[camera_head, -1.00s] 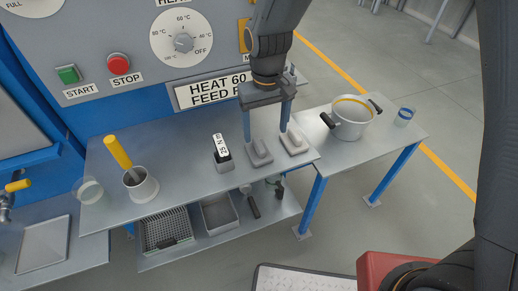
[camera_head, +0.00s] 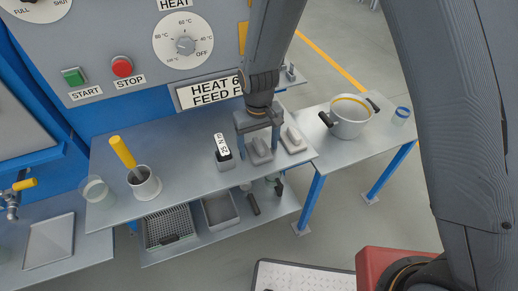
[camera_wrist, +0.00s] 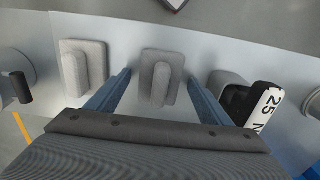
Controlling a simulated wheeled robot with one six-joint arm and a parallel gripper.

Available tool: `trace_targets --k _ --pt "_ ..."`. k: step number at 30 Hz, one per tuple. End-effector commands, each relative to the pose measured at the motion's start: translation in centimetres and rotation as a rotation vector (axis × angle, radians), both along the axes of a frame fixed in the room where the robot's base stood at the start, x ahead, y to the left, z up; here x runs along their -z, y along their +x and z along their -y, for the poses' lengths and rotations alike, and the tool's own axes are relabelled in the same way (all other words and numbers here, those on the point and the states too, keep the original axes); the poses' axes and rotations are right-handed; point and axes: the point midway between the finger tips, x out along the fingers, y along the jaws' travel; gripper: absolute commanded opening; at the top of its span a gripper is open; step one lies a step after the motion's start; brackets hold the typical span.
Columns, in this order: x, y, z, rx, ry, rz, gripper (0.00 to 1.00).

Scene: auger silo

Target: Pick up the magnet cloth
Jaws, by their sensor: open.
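Two small pads, each with a raised grip ridge, lie side by side on the steel bench. The darker grey pad (camera_head: 260,152) is nearer the labelled block; the paler pad (camera_head: 294,138) is on its right. Neither is marked, so I cannot tell for certain which is the magnet cloth. My gripper (camera_head: 260,144) is open, pointing down over the darker pad. In the wrist view this pad (camera_wrist: 161,76) is between the two blue fingers, with gaps on both sides. The paler pad (camera_wrist: 82,68) is outside the left finger there.
A dark block labelled 25 N (camera_head: 223,152) stands close beside my gripper. A metal cup with a yellow-handled tool (camera_head: 143,184) and a glass jar (camera_head: 95,189) are farther left. A pot (camera_head: 350,116) is on the right table. Trays are on the shelf below.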

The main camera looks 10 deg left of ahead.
Motion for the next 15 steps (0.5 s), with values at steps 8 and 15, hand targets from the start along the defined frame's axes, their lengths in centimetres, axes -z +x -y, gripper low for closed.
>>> trace_targets --k 8,15 --pt "0.0 0.01 0.02 0.0 0.0 0.0 0.55" --pt "-0.02 0.0 0.01 0.0 0.0 0.0 0.29"
